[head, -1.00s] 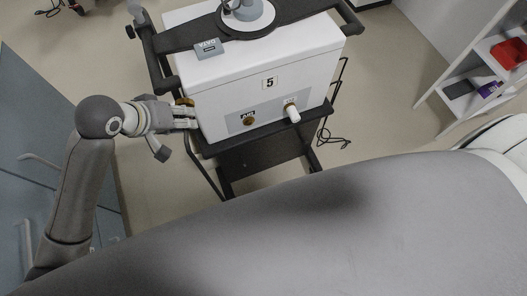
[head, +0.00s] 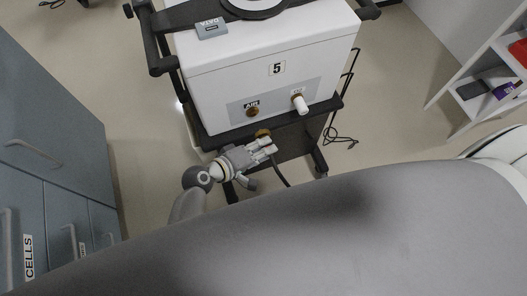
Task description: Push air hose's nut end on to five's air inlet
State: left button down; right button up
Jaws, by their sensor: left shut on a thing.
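Ventilator five (head: 262,75) is a white box marked 5 on a dark cart. Its air inlet (head: 252,112) is a brass fitting under an AIR label on the grey front panel. My left gripper (head: 268,147) is just below the inlet, in front of the cart's dark shelf edge. It is shut on the air hose's brass nut end (head: 263,133), which shows above the fingers. The nut is apart from the inlet in the picture; its depth from the panel is hard to tell. A dark hose (head: 281,176) hangs below the gripper. My right gripper is not in view.
A second inlet to the right holds a white plug (head: 301,105). A grey DATA box (head: 211,28) sits on top at the left. A cable (head: 340,137) hangs at the cart's right. Grey cabinets (head: 50,150) stand left; a shelf unit (head: 490,75) stands right.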

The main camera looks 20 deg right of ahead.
aim_at(256, 137)
pick_arm(q)
jog(key=shift+w+b, duration=1.05)
jog(key=shift+w, duration=1.4)
jog(key=shift+s, duration=0.1)
jog(key=shift+w+a+r+p, duration=0.1)
jog(key=shift+w+p, duration=0.1)
jog(key=shift+p, duration=0.1)
jog(key=shift+w+b, duration=0.45)
jog(key=shift+w, duration=0.55)
jog(key=shift+w+r, duration=0.1)
jog(key=shift+w, duration=0.2)
jog(key=c, duration=1.1)
grip_release()
jog(key=shift+o, duration=0.2)
jog(key=shift+s, duration=0.1)
jog(key=v, duration=1.2)
